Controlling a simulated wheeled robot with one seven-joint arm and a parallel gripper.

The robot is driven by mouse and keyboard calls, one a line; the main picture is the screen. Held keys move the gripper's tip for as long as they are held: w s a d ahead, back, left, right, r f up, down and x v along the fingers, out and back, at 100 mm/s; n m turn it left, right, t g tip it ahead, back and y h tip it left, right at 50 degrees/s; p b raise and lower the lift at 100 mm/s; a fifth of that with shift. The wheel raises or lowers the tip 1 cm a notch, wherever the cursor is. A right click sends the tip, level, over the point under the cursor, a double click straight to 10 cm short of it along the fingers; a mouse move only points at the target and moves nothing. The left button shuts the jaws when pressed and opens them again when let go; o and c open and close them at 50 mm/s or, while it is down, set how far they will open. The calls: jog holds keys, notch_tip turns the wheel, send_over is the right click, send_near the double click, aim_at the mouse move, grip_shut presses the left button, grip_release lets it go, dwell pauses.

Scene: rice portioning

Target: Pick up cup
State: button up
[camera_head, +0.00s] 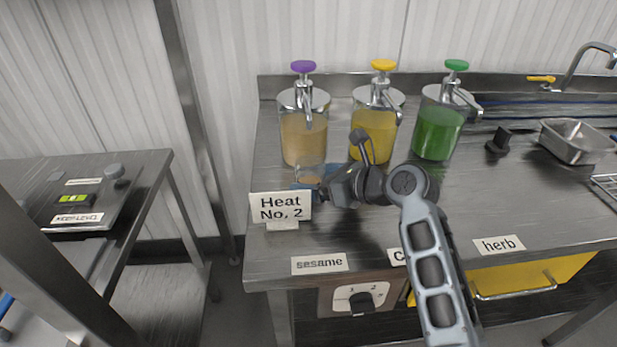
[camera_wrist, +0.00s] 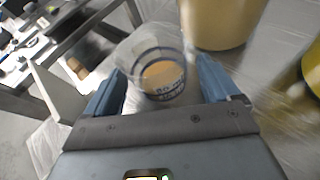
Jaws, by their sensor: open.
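A small clear cup (camera_wrist: 160,62) with some tan liquid at its bottom stands on the steel counter. My gripper (camera_wrist: 160,90) is open, with one blue finger on each side of the cup. I cannot tell whether either finger touches it.
The purple-topped dispenser (camera_head: 303,135) with tan liquid is just behind the cup. Yellow-topped (camera_head: 375,140) and green-topped (camera_head: 440,128) dispensers stand to its right. A metal pan (camera_head: 574,142) sits far right.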

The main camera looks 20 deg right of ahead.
jog(key=shift+x, duration=1.45)
jog(key=shift+c, duration=0.2)
jog(key=c, duration=1.1)
jog(key=shift+c, duration=0.2)
jog(key=shift+r, duration=0.15)
